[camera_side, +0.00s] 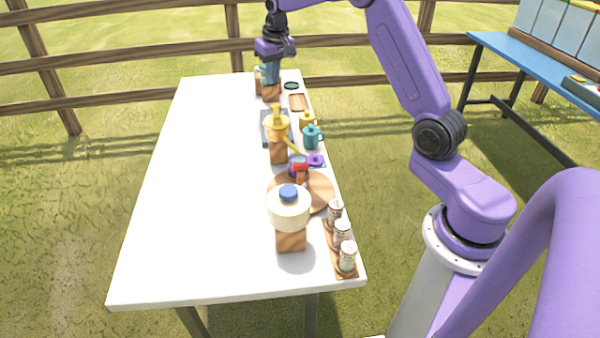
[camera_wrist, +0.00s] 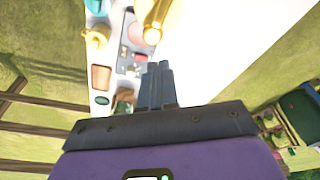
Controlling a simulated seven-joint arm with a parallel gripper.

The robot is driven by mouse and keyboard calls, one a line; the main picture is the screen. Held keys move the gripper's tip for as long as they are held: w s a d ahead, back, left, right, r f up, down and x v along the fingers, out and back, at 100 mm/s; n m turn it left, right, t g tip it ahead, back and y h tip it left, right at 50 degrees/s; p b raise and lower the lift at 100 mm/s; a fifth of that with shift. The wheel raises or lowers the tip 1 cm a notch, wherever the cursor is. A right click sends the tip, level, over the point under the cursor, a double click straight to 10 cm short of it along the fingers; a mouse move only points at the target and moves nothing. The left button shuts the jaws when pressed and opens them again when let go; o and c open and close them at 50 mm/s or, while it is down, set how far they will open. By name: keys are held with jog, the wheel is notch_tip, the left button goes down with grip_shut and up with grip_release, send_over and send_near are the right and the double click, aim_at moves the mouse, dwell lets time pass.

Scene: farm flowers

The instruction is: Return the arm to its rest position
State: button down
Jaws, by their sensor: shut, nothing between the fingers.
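My arm is purple and reaches over the far end of the white table (camera_side: 165,215) in the side view. My gripper (camera_side: 269,78) points down there, just above or in front of a wooden block (camera_side: 271,92); I cannot tell whether they touch. In the wrist view my gripper (camera_wrist: 159,68) shows two dark grey fingers close together, shut with nothing between them. A green item (camera_wrist: 122,103) on the table lies close to the left of the fingers.
The table's left half is bare. A wooden fence (camera_side: 140,55) runs behind; a blue table (camera_side: 520,62) stands right.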

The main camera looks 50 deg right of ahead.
jog(key=s+a+r+n+g+y, duration=0.1)
jog(key=s+a+r+n, duration=0.2)
jog(key=s+a+n, duration=1.15)
jog(key=s+a+f, duration=0.1)
jog(key=s+a, duration=0.2)
jog(key=s, duration=1.2)
jog(key=s+a+f+g, duration=0.1)
jog(key=s+a+f, duration=0.1)
jog(key=s, duration=1.3)
jog(key=shift+a+n, duration=0.45)
jog(key=shift+a, duration=0.2)
jog(key=shift+w, duration=0.1)
